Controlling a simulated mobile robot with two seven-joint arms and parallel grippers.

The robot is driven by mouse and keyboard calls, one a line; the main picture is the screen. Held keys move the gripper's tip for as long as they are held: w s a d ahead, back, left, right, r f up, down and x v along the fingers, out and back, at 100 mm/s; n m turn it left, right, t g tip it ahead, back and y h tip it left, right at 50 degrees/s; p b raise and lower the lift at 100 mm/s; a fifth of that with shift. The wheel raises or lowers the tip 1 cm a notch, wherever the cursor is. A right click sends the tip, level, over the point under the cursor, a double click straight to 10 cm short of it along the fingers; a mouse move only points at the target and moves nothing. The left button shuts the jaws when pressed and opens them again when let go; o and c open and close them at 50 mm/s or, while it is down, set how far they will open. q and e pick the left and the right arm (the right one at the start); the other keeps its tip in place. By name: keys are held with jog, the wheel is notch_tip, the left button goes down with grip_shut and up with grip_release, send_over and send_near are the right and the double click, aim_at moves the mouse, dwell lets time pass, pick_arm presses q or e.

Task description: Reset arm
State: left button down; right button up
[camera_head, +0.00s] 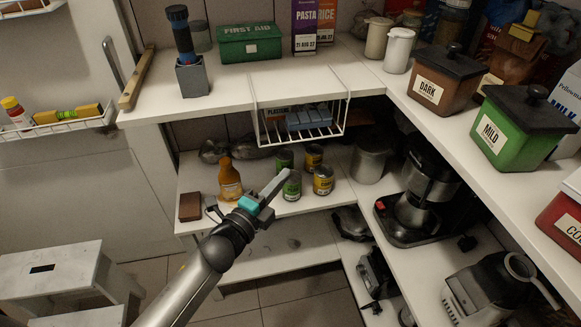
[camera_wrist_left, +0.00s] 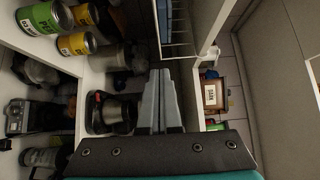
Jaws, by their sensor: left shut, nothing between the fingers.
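My left arm comes in from the bottom left of the head view. Its gripper (camera_head: 275,186) is shut and empty, in front of the middle shelf, near the cans. In the left wrist view the closed grey fingers (camera_wrist_left: 160,98) point toward the wire basket and the shelf corner, with nothing between them. My right gripper is not in view.
Several cans (camera_head: 323,180) and an orange bottle (camera_head: 229,179) stand close to the gripper. A wire basket (camera_head: 342,118) hangs above it. A coffee maker (camera_head: 420,195) stands to the right. A step stool (camera_head: 60,268) is at lower left. Some floor (camera_head: 300,290) is clear.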

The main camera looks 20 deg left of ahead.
pick_arm(q)
jog(key=shift+s+a, duration=0.15)
jog(key=shift+s, duration=0.6)
jog(key=s+f+n+g+y, duration=0.1)
jog(key=s+f+n+g, duration=0.25)
jog(key=f, duration=0.55)
jog(key=s+a+f+n+g+y, duration=0.1)
jog(key=s+f+n+g, duration=0.15)
jog(key=s+f, duration=0.45)
jog(key=s+f+n+g+y, duration=0.15)
jog(key=f+n, duration=0.25)
jog(key=f, duration=0.8)
jog(key=s+f+n+g, duration=0.2)
jog(key=s+f+g, duration=0.1)
jog(key=s, duration=0.6)
jog(key=s+d+f+n+g, duration=0.1)
jog(key=s+f+n+g, duration=0.2)
jog(key=s+f, duration=0.3)
jog(key=s+f+n+g, duration=0.2)
jog(key=s+f, duration=0.3)
jog(key=s, duration=0.9)
jog(key=shift+d+f+n+g, duration=0.25)
jog(key=shift+d+n+g, duration=0.15)
jog(key=shift+g, duration=0.15)
jog(key=shift+s, duration=0.1)
